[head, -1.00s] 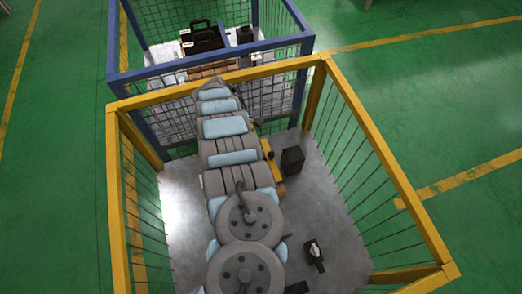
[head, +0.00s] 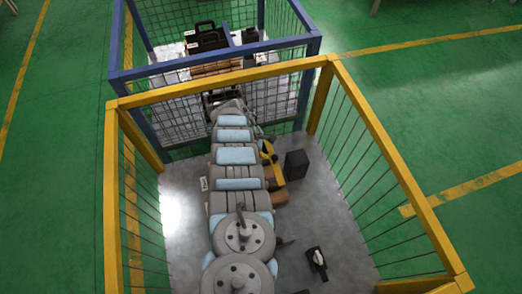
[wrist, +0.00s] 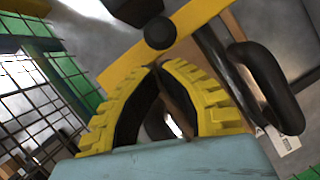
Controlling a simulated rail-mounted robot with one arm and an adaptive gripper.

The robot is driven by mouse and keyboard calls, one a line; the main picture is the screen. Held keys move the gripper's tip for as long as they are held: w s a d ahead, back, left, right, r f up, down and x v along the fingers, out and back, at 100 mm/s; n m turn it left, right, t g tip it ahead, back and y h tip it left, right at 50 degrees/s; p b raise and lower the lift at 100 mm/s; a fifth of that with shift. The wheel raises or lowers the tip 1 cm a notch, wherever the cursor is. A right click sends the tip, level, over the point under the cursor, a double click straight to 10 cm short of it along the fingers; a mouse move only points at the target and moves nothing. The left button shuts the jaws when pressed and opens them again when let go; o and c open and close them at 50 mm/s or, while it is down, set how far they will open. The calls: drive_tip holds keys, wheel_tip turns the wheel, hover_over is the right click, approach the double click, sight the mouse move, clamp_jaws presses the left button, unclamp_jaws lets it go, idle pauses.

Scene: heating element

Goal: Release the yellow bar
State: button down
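The yellow bar (wrist: 165,42) runs slantwise across the upper part of the wrist view, with a round black knob on its face. In the head view the yellow bar (head: 268,158) shows beside my arm's right side, inside the yellow-framed cage. My gripper (wrist: 157,68) has yellow ribbed fingers with black inner faces. Its fingertips are drawn together at the bar's near edge. A narrow brown strip shows behind and between the fingers. I cannot tell whether any of the bar is between the tips. In the head view my arm hides the gripper.
The yellow-framed cage (head: 215,79) surrounds the arm. A blue-framed cage (head: 215,58) with black cases stands beyond it. A black box (head: 296,164) and a small black-and-white part (head: 317,262) sit on the grey floor to the right. A dark looped handle (wrist: 268,85) is right of the fingers.

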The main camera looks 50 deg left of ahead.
drive_tip(key=shift+d+f, duration=0.1)
drive_tip(key=shift+f, duration=0.25)
drive_tip(key=shift+w, duration=0.15)
drive_tip(key=shift+w+d+f+b, duration=0.1)
drive_tip(key=shift+w+d+b, duration=0.15)
drive_tip(key=shift+w+b, duration=0.3)
drive_tip(key=shift+w+d+f+b, duration=0.1)
drive_tip(key=shift+w+d+b, duration=0.1)
drive_tip(key=shift+w+b, duration=0.35)
drive_tip(key=shift+w+d+b, duration=0.45)
drive_tip(key=shift+w+b, duration=0.25)
drive_tip(key=shift+b, duration=0.3)
drive_tip(key=shift+w+d+r, duration=0.25)
drive_tip(key=shift+w, duration=0.1)
